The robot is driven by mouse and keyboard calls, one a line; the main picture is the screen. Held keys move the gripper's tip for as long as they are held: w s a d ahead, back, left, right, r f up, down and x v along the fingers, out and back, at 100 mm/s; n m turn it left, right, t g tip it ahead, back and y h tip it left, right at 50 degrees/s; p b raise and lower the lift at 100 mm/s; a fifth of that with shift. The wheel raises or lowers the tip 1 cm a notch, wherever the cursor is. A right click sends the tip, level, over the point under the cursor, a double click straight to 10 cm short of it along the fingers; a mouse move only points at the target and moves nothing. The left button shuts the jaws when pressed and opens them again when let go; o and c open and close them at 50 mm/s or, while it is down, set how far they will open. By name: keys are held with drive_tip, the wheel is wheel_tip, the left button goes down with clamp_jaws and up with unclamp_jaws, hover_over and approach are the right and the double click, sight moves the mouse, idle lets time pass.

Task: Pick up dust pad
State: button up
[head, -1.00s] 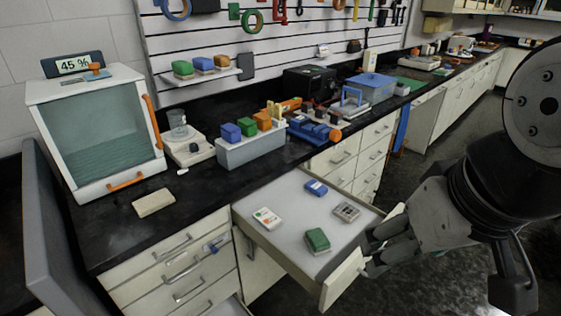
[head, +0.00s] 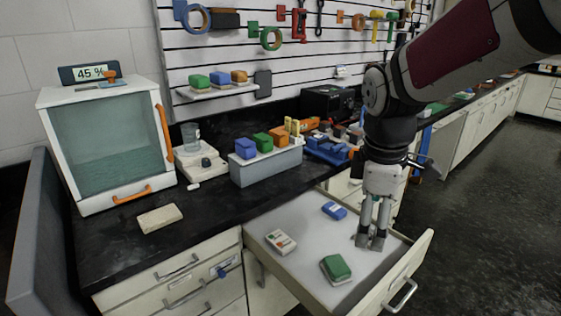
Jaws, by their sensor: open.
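The pulled-out drawer (head: 300,277) holds a small green-topped pad (head: 336,268), a white box with coloured marks (head: 281,242) and a small blue item (head: 334,210). I cannot tell for certain which thing is the dust pad. A beige, flat block (head: 160,218) lies on the black counter. My gripper (head: 371,241) points down over the drawer's right part, to the right of the green-topped pad. It is open, and no held thing shows in it. A grey item that lay in the drawer is hidden, apparently behind my gripper.
The drawer's front panel (head: 410,271) stands out from the cabinets. On the counter are a glass-fronted case (head: 112,145), a scale with a beaker (head: 198,165) and a grey rack (head: 262,170) with coloured blocks. Tools hang on the slatted wall.

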sight(338, 263)
drive_tip(key=w+f+n+g+y+b, duration=0.1)
drive_tip(key=w+f+n+b, duration=0.2)
drive_tip(key=w+f+n, duration=0.65)
drive_tip(key=f, duration=0.5)
drive_tip(key=w+f+m+b, duration=0.1)
drive_tip(key=f, duration=0.5)
drive_tip(key=w+f+m+b, duration=0.1)
drive_tip(key=f, duration=0.4)
drive_tip(key=shift+a+f, duration=0.35)
drive_tip(key=shift+f, duration=0.05)
drive_tip(key=c, duration=1.4)
drive_tip(key=shift+c, duration=0.2)
wheel_tip(338, 263, up, 10)
drive_tip(key=shift+r+p, duration=0.1)
drive_tip(key=shift+p, duration=0.65)
drive_tip(key=o, duration=0.3)
drive_tip(key=shift+c, duration=0.2)
